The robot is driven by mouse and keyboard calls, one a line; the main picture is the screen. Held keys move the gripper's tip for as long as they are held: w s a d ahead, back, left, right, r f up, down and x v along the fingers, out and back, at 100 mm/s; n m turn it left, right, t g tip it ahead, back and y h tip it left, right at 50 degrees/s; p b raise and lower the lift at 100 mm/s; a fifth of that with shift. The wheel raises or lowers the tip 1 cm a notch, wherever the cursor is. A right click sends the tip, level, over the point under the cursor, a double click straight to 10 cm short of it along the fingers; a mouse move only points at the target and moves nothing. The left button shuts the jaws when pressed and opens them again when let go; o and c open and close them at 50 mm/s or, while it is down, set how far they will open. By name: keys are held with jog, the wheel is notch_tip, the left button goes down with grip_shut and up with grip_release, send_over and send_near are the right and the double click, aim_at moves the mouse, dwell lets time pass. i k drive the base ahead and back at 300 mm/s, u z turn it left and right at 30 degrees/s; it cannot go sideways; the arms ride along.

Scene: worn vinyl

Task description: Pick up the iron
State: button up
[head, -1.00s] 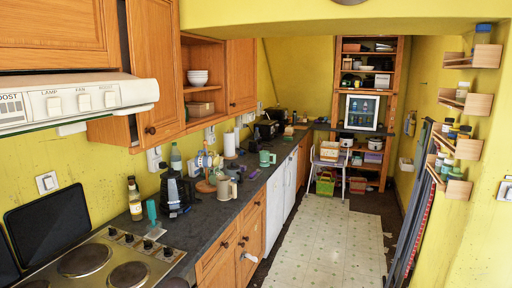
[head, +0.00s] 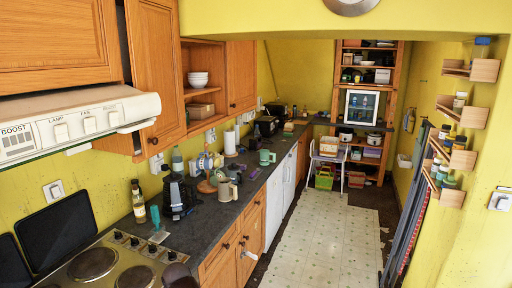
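I cannot pick out an iron with certainty in the head view. Small items crowd the dark worktop (head: 205,225) along the left wall. Among them is a black upright appliance (head: 175,194), and behind it is a blue and white item (head: 207,162) too small to identify. A beige mug (head: 228,190) stands in front of these, near the worktop's edge. My gripper is not recognisable in this view.
A hob (head: 95,265) is at the near left, with a dark bottle (head: 138,202) behind it. A range hood (head: 75,120) juts out above. The pale vinyl floor (head: 315,240) is clear. A chair (head: 327,158) stands by the far shelves; long panels (head: 407,205) lean at right.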

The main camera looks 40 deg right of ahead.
aim_at(254, 146)
jog(key=z, duration=0.5)
jog(key=i, duration=0.85)
jog(key=z, duration=1)
jog(key=i, duration=0.65)
jog(key=z, duration=0.65)
jog(key=i, duration=3.1)
jog(key=u, duration=0.45)
jog(key=i, duration=0.75)
jog(key=u, duration=0.35)
